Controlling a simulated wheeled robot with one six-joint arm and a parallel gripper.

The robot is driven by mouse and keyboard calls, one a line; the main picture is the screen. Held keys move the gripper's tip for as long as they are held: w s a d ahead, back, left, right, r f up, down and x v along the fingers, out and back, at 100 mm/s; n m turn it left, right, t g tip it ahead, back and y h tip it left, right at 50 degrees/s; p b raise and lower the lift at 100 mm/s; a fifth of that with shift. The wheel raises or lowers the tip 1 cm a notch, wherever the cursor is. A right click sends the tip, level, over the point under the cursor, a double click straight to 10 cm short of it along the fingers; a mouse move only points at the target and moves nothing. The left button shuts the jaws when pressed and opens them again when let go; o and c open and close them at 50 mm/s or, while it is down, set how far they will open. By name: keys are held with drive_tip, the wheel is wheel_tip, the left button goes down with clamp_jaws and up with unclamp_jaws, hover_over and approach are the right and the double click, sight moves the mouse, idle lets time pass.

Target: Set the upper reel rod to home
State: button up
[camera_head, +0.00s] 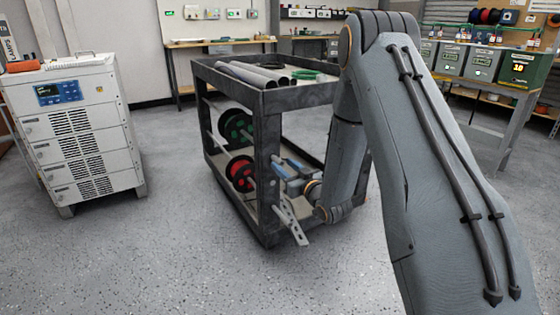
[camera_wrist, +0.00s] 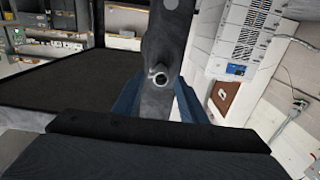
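The grey cart (camera_head: 268,165) holds reels on two rods. The upper reel rod (camera_head: 212,106) carries a green-and-black reel (camera_head: 236,127); its right end is hidden behind the cart's front post. A red reel (camera_head: 241,173) hangs on the lower rod. My gripper (camera_head: 290,180) is low at the cart's right side, partly hidden by the post. A light grey plate with holes (camera_head: 291,220) slants beside it. In the wrist view, blue finger parts (camera_wrist: 158,104) show either side of a grey piece with a round rod end (camera_wrist: 160,78). Whether they touch it is unclear.
Grey tubes (camera_head: 258,74) and a green coil (camera_head: 308,75) lie on the cart's top. A white cabinet (camera_head: 75,130) stands at left. A bench with battery-like boxes (camera_head: 483,64) is at back right. Floor between cabinet and cart is clear.

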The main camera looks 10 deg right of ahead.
drive_tip(key=shift+v, duration=1.5)
drive_tip(key=shift+r, duration=0.1)
